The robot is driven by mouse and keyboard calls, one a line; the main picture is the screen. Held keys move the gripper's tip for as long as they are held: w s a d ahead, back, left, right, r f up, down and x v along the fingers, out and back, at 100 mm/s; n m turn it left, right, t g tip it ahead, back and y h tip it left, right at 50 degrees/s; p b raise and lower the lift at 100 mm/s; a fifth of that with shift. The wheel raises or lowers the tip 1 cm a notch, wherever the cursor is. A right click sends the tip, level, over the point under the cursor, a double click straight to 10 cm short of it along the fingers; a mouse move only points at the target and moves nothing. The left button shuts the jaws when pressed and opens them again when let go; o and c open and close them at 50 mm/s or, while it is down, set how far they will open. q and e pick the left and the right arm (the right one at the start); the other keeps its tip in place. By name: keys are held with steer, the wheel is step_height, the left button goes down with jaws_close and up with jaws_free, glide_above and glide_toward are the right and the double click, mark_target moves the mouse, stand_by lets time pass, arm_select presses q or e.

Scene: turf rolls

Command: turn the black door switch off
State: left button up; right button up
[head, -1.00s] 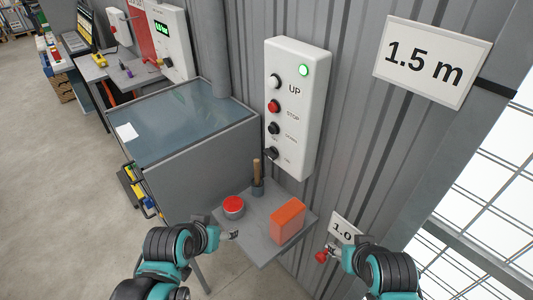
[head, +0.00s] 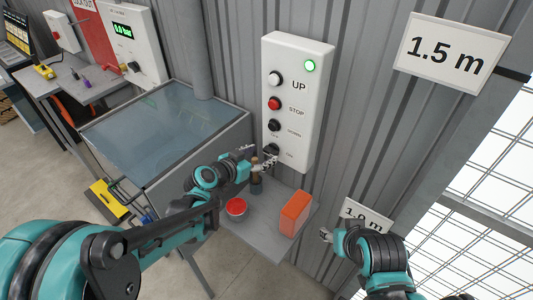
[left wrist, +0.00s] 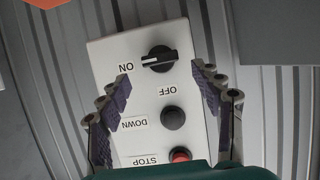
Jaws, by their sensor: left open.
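The black door switch (left wrist: 160,59) is a rotary knob on the white control box (head: 296,110). My left gripper (head: 267,158) is at the lower end of the box and partly hides the switch in the head view. In the left wrist view the left gripper (left wrist: 163,86) is open, its fingers apart on either side, with the knob between and beyond their tips. My right gripper (head: 326,235) is low at the right, away from the box; its jaws are too small to judge.
The box also has DOWN (head: 274,125), STOP (head: 274,103) and UP (head: 275,78) buttons and a lit green lamp (head: 310,66). Below are a small shelf (head: 262,233), a red-topped tin (head: 237,207), an orange block (head: 295,213) and a cup with a wooden handle (head: 256,186).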

mark_target(270, 150)
arm_select(q)
steer(key=x, duration=0.3)
steer(key=shift+a+f, duration=0.1)
steer(key=shift+w+d+f+b, duration=0.15)
steer(key=shift+w+d+b, duration=0.2)
steer(key=shift+w, duration=0.1)
steer(key=c, duration=1.2)
steer(key=shift+o, duration=0.2)
